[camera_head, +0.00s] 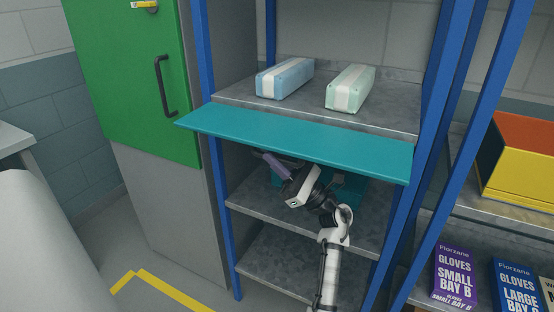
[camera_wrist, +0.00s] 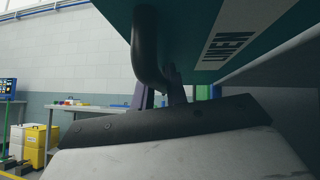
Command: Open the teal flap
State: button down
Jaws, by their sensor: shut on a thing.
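The teal flap (camera_head: 300,141) sticks out from the front of the blue-framed shelf unit, raised to roughly level just below the upper shelf. In the wrist view its underside (camera_wrist: 205,25) is overhead, with a LINEN label (camera_wrist: 229,43) and a dark curved handle (camera_wrist: 148,55). My gripper (camera_head: 272,162) is below the flap, with purple fingers pointing up and left. In the wrist view my gripper (camera_wrist: 176,94) is shut at the handle; the exact contact is partly hidden behind the dark wrist plate.
Blue (camera_head: 285,78) and pale green (camera_head: 350,88) packages lie on the upper shelf. Blue posts (camera_head: 206,80) flank the bay. A green door (camera_head: 128,70) stands left, glove boxes (camera_head: 455,272) and a yellow-red bin (camera_head: 520,165) right. Another teal item (camera_head: 350,188) sits behind my arm.

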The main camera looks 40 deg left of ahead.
aim_at(275, 141)
jog(key=r+m+t+y, duration=0.1)
jog(key=m+t, duration=0.1)
jog(key=r+m+t+p, duration=0.1)
jog(key=m+t, duration=0.2)
jog(key=r+m+t+y+p, duration=0.1)
jog(key=r+m+t, duration=0.1)
jog(key=m, duration=0.1)
jog(key=shift+s+d+t+y, duration=0.1)
jog(key=shift+s+t+y, duration=0.2)
jog(key=shift+s, duration=0.1)
jog(key=shift+t, duration=0.3)
jog(key=c, duration=1.4)
grip_release()
jog(key=shift+f, duration=0.1)
jog(key=b+v, duration=0.5)
jog(key=v, duration=0.8)
jog(key=shift+d+f+b, duration=0.25)
jog(key=shift+d+b, duration=0.05)
jog(key=shift+b, duration=0.05)
